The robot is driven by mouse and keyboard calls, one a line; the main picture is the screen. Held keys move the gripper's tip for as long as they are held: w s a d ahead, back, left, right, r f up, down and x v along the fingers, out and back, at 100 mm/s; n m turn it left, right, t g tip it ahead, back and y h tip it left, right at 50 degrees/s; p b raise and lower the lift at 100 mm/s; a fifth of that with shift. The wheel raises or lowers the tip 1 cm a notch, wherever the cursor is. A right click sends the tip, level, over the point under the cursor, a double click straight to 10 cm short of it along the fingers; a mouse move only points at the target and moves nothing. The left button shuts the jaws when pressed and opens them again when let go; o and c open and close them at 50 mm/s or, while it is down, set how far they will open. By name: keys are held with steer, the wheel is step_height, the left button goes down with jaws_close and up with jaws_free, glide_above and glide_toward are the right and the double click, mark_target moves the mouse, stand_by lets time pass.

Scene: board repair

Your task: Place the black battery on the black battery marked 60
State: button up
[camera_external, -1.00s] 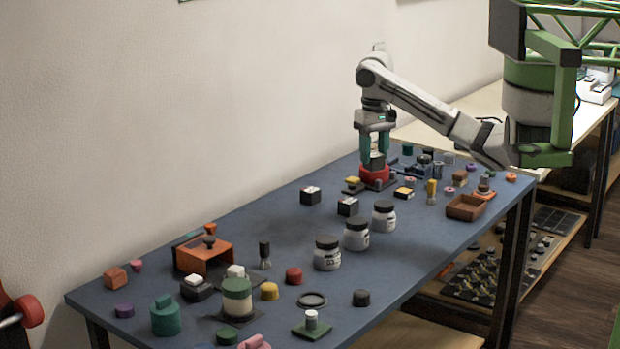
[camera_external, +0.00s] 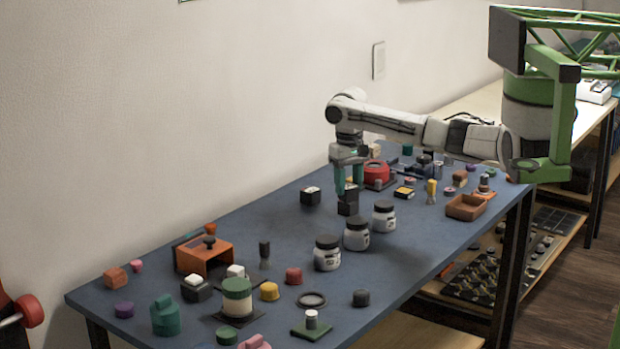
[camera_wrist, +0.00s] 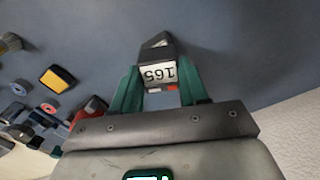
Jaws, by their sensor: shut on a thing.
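My gripper (camera_external: 348,188) is shut on a black battery (camera_external: 348,194) and points down. In the wrist view the held battery (camera_wrist: 158,75) shows a white label with upside-down dark digits between the green fingers (camera_wrist: 158,88). In the external view, another black battery (camera_external: 347,209) is directly below the held one. The two look in contact, but I cannot tell for certain. A further black battery (camera_external: 310,197) with a white label on top stands to the left. I cannot read a 60 on either table battery.
White jars with black lids (camera_external: 356,234) stand close in front and to the right. A small yellow-topped block (camera_external: 404,193) and an orange tray (camera_external: 466,207) are to the right.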

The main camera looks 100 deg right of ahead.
mark_target(349, 186)
steer(key=o, duration=1.1)
steer(key=shift+f, duration=0.1)
step_height(349, 186, up, 12)
steer(key=shift+r+p, duration=0.15)
steer(key=shift+p, duration=0.5)
